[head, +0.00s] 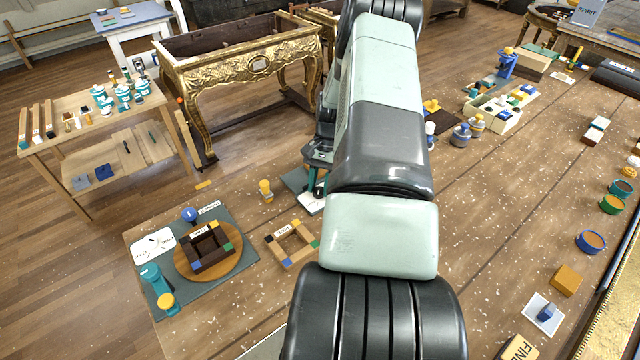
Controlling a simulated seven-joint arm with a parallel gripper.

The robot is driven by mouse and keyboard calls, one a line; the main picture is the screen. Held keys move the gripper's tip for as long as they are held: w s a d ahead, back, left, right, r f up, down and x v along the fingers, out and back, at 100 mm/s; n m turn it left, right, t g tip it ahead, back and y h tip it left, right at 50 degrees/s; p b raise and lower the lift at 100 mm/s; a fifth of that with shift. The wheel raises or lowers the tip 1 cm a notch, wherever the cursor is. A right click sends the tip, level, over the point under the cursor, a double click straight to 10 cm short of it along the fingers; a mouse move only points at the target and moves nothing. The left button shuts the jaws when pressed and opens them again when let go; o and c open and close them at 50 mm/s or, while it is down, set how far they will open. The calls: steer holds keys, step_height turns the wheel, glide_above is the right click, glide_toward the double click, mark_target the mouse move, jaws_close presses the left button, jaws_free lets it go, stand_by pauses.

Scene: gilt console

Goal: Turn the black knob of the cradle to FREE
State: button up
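The cradle (222,288) appears to be the grey board at lower left. It carries a round wooden plate (234,262) with a dark square frame on it. A white plate (152,244) with black marks and small lettering lies at its left corner. I cannot clearly make out the black knob or its setting. A blue knob (189,214), a teal post (152,275) and a yellow knob (166,301) stand around the round plate. My gripper (315,187) is partly hidden behind my arm, right of the cradle, apart from it. Its finger opening is unclear.
A pale wooden frame (291,243) and a yellow peg (265,190) lie between cradle and gripper. A white piece (311,203) lies below my gripper. A gilt console (240,65) and a side table (85,120) stand beyond. Pots and blocks line the bench's right side.

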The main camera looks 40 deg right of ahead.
steer(key=shift+c, duration=1.3)
steer(key=shift+n, duration=0.3)
steer(key=n, duration=0.1)
steer(key=n+g+h, duration=0.1)
steer(key=n, duration=0.1)
steer(key=shift+w+a+n, duration=0.15)
steer(key=shift+n, duration=0.15)
steer(key=n+h, duration=0.1)
steer(key=n, duration=0.1)
steer(key=n+g, duration=0.1)
steer(key=n, duration=0.1)
steer(key=shift+a+h, duration=0.15)
steer(key=shift+h, duration=0.25)
steer(key=n+h, duration=0.1)
steer(key=n, duration=0.2)
steer(key=n+h, duration=0.1)
steer(key=n, duration=0.1)
steer(key=shift+a+n, duration=0.15)
steer(key=shift+n, duration=0.25)
steer(key=shift+a+n+h, duration=0.1)
steer(key=shift+n+h, duration=0.6)
steer(key=shift+n, duration=1.2)
